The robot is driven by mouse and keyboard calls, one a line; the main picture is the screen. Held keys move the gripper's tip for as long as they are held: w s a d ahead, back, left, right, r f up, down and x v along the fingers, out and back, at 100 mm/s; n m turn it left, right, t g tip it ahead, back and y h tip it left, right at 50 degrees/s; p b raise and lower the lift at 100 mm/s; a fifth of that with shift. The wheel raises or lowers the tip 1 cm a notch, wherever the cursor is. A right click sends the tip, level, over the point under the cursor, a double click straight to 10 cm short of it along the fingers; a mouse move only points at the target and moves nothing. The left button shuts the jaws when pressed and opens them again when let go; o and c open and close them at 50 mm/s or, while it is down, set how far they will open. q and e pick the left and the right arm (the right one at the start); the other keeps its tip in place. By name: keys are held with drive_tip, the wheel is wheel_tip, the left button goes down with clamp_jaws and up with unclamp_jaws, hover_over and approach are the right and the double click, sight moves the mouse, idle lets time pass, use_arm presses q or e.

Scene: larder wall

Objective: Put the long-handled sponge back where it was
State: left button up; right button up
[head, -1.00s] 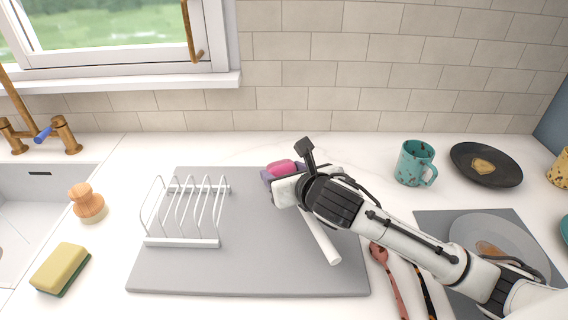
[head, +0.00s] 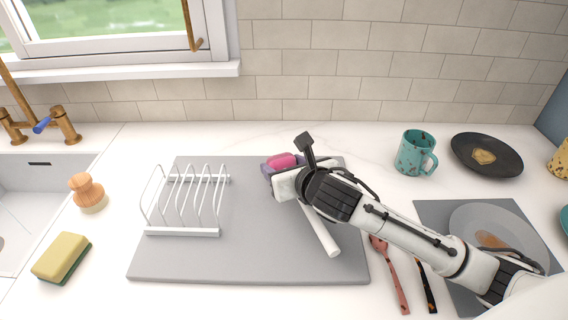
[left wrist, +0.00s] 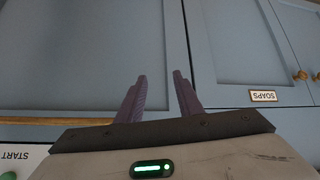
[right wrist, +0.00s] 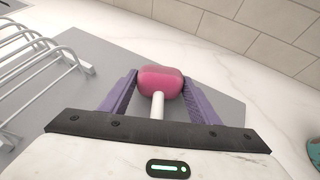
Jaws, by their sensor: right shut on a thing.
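The long-handled sponge has a pink head (head: 281,161) and a white handle (head: 320,230). My right gripper (head: 283,166) is shut on it near its head, over the back right part of the grey mat. The handle slants toward the mat's front right; I cannot tell whether it touches the mat. In the right wrist view the pink head (right wrist: 160,81) sits between the purple fingers of my right gripper (right wrist: 160,92). My left gripper (left wrist: 160,90) is open and empty in the left wrist view, facing blue cupboard fronts; it is outside the head view.
A white rack (head: 184,232) stands on the left of the grey mat (head: 250,262). A yellow sponge (head: 61,256) and a wooden brush (head: 87,190) lie by the sink. A teal mug (head: 414,153), black plate (head: 486,155) and red spoon (head: 390,273) are to the right.

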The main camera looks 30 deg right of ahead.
drive_tip(key=shift+f, duration=0.2)
drive_tip(key=o, duration=1.2)
drive_tip(key=shift+o, duration=0.2)
drive_tip(key=v, duration=1)
drive_tip(key=shift+s, duration=0.2)
